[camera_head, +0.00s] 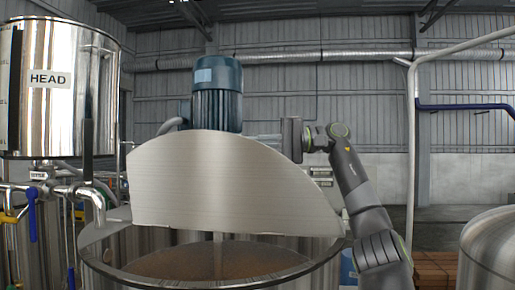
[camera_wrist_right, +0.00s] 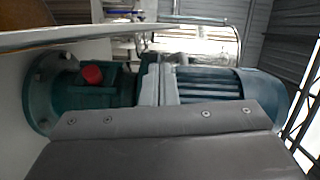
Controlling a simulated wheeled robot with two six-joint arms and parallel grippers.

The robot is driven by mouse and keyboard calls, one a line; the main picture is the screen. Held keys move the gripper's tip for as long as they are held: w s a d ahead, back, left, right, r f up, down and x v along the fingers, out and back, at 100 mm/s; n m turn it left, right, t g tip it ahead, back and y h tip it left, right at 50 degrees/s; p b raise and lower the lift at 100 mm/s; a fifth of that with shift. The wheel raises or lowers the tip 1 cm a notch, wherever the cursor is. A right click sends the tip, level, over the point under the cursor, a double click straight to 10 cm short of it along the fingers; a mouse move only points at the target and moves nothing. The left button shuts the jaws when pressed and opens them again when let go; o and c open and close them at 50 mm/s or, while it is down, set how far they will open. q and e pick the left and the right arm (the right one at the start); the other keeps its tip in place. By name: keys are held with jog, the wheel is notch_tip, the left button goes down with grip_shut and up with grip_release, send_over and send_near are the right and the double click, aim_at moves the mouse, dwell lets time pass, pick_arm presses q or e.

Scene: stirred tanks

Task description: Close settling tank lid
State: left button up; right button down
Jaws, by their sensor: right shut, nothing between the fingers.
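The settling tank lid (camera_head: 215,190) is a pale metal half-disc. It stands raised, steeply tilted, over the open round tank (camera_head: 115,268), which holds brownish liquid. My right gripper (camera_head: 291,139) is at the sloping right part of the lid's upper edge, shut and empty. The lid partly overlaps its lower end, and whether they touch cannot be told. In the right wrist view the gripper (camera_wrist_right: 170,140) shows as a grey block in front of the motor. My left gripper is not in view.
A blue-green motor (camera_head: 217,95) stands behind the lid, close to my right gripper. A steel tank marked HEAD (camera_head: 50,95) with valves and a spout (camera_head: 95,203) is at left. Another steel tank (camera_head: 490,245) is at right. A white pipe frame (camera_head: 411,150) rises behind my right arm.

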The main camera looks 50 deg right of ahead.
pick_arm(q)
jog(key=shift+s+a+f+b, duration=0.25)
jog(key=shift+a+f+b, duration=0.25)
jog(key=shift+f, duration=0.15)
pick_arm(e)
jog(key=shift+s+a, duration=0.35)
jog(key=shift+a, duration=0.25)
jog(key=shift+s+a, duration=0.35)
jog(key=shift+a, duration=0.2)
jog(key=shift+s, duration=0.1)
